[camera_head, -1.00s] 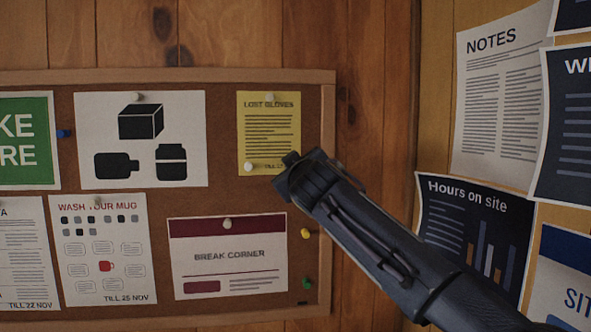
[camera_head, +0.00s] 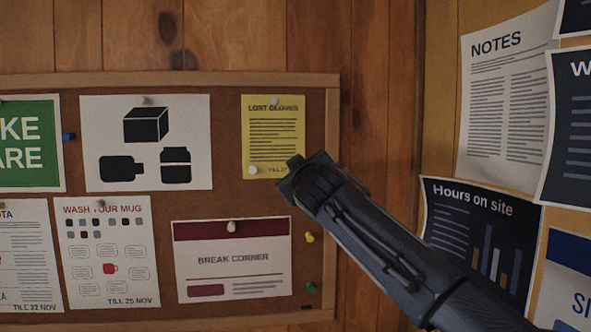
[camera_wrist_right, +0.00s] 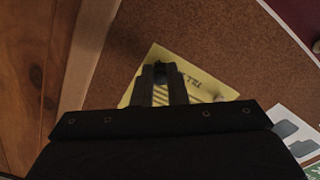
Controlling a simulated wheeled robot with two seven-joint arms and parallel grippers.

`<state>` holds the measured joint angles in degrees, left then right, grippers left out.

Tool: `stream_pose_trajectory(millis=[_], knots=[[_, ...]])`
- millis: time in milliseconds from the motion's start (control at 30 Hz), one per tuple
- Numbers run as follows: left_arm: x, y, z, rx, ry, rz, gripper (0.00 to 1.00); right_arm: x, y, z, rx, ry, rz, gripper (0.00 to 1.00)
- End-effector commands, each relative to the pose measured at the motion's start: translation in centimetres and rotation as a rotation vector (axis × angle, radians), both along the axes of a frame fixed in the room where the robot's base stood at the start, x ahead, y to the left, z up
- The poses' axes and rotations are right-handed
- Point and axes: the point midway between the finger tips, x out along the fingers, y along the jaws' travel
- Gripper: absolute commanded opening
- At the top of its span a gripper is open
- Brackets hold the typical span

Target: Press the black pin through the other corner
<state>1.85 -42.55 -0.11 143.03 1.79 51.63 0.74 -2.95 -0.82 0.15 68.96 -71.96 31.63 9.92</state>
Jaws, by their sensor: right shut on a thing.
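The yellow "Lost gloves" sheet (camera_head: 272,130) hangs on the cork board, with a pale pin (camera_head: 274,102) at its top middle and another pale pin (camera_head: 253,170) at its lower left corner. My right gripper (camera_head: 296,170) is at the sheet's lower right corner and covers it in the head view. In the right wrist view, the gripper (camera_wrist_right: 162,75) is shut on the black pin (camera_wrist_right: 161,67), over the corner area of the yellow sheet (camera_wrist_right: 203,84). I cannot tell whether the pin touches the sheet. My left gripper is not in view.
The cork board (camera_head: 228,203) has a wooden frame and holds other posters. The "Break corner" card (camera_head: 232,272) hangs below the sheet. A yellow pin (camera_head: 310,237) and a green pin (camera_head: 311,287) sit near the right frame. The side wall carries a "Notes" sheet (camera_head: 500,110).

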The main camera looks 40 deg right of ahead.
Motion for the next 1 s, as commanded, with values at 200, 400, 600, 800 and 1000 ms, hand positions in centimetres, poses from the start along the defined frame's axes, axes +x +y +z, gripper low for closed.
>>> stream_pose_trajectory(millis=[200, 400, 600, 800, 1000], knots=[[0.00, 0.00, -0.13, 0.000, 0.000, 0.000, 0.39, 0.01, 0.00, -0.07, 0.000, 0.001, -0.001, 0.00], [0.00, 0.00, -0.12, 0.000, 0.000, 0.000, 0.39, 0.01, 0.01, -0.05, 0.001, 0.001, 0.000, 0.00], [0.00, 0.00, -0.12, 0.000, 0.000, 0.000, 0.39, 0.00, 0.02, -0.05, 0.001, 0.001, 0.000, 0.33], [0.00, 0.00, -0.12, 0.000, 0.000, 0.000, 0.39, -0.01, 0.03, -0.03, 0.001, 0.001, 0.000, 0.38], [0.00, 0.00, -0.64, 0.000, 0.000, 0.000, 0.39, -0.66, 0.38, -0.17, 0.000, -0.001, 0.001, 0.38]])
